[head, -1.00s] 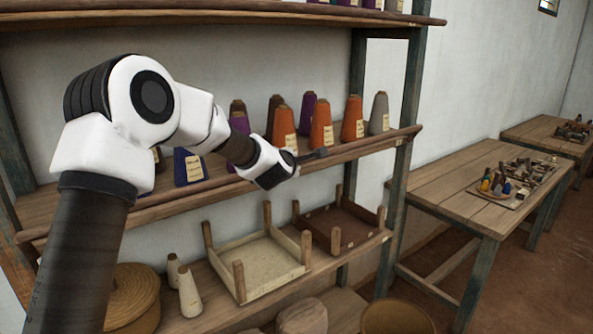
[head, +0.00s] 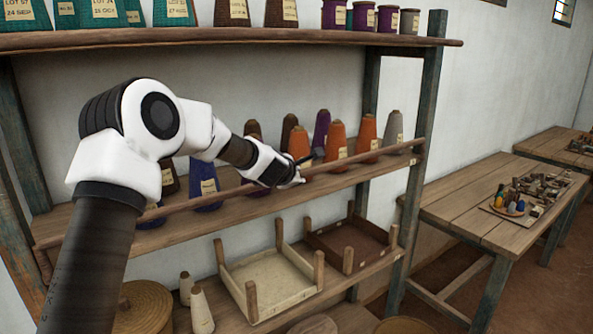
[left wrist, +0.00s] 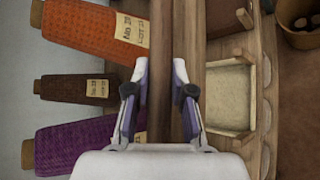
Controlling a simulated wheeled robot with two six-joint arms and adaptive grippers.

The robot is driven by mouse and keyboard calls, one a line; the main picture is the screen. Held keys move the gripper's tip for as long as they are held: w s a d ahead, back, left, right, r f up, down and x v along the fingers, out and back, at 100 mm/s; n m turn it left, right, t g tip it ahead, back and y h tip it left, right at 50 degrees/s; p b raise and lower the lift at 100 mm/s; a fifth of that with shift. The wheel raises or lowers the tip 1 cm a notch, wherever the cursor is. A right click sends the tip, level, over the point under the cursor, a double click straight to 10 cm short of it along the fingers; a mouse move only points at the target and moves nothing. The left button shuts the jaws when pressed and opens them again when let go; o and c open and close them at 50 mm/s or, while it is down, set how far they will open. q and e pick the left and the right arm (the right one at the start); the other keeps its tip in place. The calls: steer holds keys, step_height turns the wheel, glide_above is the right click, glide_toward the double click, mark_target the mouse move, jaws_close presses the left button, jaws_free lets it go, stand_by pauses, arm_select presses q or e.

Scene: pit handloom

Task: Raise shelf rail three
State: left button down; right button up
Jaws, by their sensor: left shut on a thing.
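The rail, a long thin brown wooden bar (head: 364,157), runs along the front of the middle shelf (head: 185,232). It stands a little above the shelf's front edge, in front of the yarn cones. My left gripper (head: 300,168) is at the rail, right of its middle. In the left wrist view, the fingers (left wrist: 160,68) are on either side of the rail (left wrist: 162,28) and shut on it. The shelf's front edge runs beside it there. The arm hides part of the rail's left half. My right gripper is not in view.
Orange cones (head: 335,145), a grey cone (head: 393,128) and a blue cone (head: 205,190) stand close behind the rail. The upper shelf (head: 250,38) holds more cones. Below are a pale tray (head: 268,278) and a dark tray (head: 345,240). A table (head: 470,205) stands right.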

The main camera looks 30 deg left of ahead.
arm_select(q)
steer(key=shift+a+r, duration=0.1)
steer(key=shift+r, duration=0.05)
steer(key=c, duration=1.2)
jaws_free()
steer(key=shift+o, duration=1.1)
steer(key=shift+a, duration=0.1)
steer(key=v, duration=1.2)
steer(key=shift+w, duration=0.1)
